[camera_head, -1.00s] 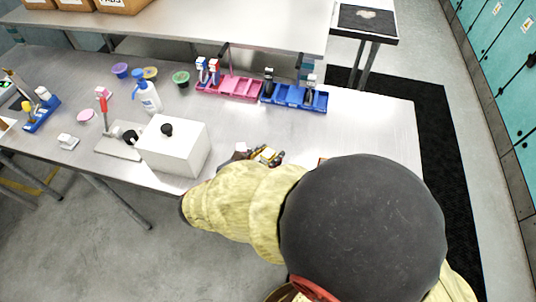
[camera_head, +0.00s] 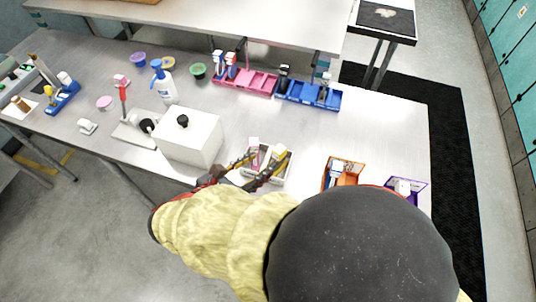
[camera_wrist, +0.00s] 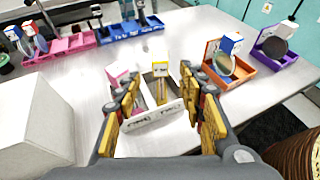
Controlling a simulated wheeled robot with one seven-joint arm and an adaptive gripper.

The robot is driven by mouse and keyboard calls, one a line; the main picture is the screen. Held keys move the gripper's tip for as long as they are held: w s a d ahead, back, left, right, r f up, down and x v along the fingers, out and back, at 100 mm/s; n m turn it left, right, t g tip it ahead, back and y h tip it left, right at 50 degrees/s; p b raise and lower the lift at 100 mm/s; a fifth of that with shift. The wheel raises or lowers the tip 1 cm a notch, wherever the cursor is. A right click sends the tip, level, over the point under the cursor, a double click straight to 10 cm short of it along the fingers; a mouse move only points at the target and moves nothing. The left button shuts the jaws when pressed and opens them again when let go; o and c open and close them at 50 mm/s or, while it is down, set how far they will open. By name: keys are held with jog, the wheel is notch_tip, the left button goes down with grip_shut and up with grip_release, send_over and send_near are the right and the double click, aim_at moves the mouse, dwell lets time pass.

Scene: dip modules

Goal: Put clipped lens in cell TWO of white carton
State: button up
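The white carton (camera_wrist: 156,117) stands on the table between my fingers, and it shows in the head view (camera_head: 283,176). It has two visible cells, with lettering on the front that is too small to read surely. A pink-topped clip (camera_wrist: 124,78) is in the left cell. A yellow-topped clip (camera_wrist: 160,70) stands in the right cell; whether it bears a lens is unclear. My gripper (camera_wrist: 163,80) is open, one finger on each side of the carton and no object gripped. It also shows in the head view (camera_head: 266,157).
A white box with a black knob (camera_head: 190,138) stands left of the carton. An orange tray (camera_wrist: 240,74) and a purple tray (camera_wrist: 286,60), each holding a round lens, are to the right. Pink (camera_head: 243,83) and blue (camera_head: 308,97) racks stand behind.

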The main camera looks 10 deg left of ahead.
jog(key=shift+v, duration=0.85)
jog(key=w+d+r+m+g, duration=0.15)
jog(key=d+m+g, duration=0.25)
jog(key=d+m, duration=0.5)
jog(key=d+r+m+g, duration=0.3)
jog(key=d+m+g, duration=0.25)
jog(key=d, duration=0.75)
jog(key=s+d+r+m+t+y, duration=0.1)
jog(key=s+d+r+m+y, duration=0.2)
jog(key=d+m, duration=0.2)
jog(key=s+d+r+m+t+y, duration=0.2)
jog(key=s+d+r+m+y, duration=0.1)
jog(key=m, duration=0.8)
jog(key=shift+d+r, duration=0.55)
jog(key=shift+d, duration=0.45)
